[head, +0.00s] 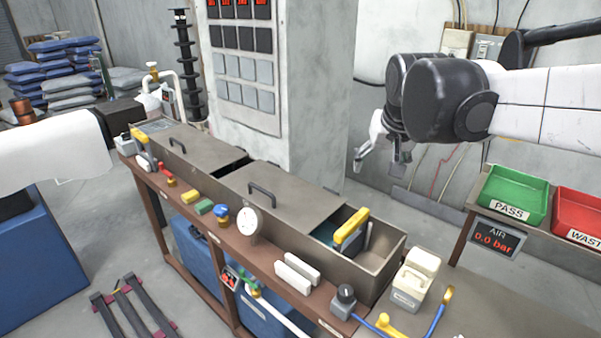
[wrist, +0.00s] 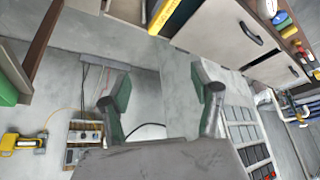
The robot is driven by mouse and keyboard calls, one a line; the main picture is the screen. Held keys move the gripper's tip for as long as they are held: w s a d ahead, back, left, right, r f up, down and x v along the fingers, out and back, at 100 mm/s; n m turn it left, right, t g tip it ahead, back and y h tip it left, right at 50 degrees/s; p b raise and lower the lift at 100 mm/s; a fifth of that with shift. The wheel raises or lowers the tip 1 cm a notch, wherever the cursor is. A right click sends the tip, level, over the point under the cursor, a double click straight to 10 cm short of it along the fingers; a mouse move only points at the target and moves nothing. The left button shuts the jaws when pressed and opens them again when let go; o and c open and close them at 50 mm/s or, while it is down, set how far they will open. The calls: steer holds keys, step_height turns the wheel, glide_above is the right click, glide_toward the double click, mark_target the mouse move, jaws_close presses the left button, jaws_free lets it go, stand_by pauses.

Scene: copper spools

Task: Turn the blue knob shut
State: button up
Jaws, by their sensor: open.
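The blue knob (head: 222,213) sits on the front ledge of the brown bench in the head view, just left of a round white gauge (head: 249,223). In the wrist view the blue knob (wrist: 281,18) is small, near the top right corner. My gripper (head: 384,157) hangs in the air beyond the right end of the bench, well apart from the knob. In the wrist view its two fingers (wrist: 161,88) stand wide apart with nothing between them. The knob's turned position is too small to tell.
A long metal trough (head: 385,243) with lids and handles runs along the bench behind the knob. A yellow-handled tool (head: 352,230) stands in its open right end. Green (head: 204,207) and yellow blocks lie left of the knob. A green PASS tray (head: 515,193) and red tray stand right.

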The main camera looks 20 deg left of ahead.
steer(key=w+a+f+n, duration=0.15)
steer(key=w+a, duration=0.25)
steer(key=a, duration=0.8)
steer(key=n+g+y, duration=0.1)
steer(key=n+g, duration=0.1)
steer(key=n, duration=0.1)
glide_above(221, 208)
steer(key=s+d, duration=0.3)
steer(key=s, duration=0.1)
step_height(221, 208, down, 16)
steer(key=shift+m, duration=0.25)
steer(key=p+x, duration=0.1)
steer(key=x, duration=0.5)
steer(key=p+x, duration=0.1)
steer(key=x, duration=0.6)
steer(key=shift+d, duration=0.2)
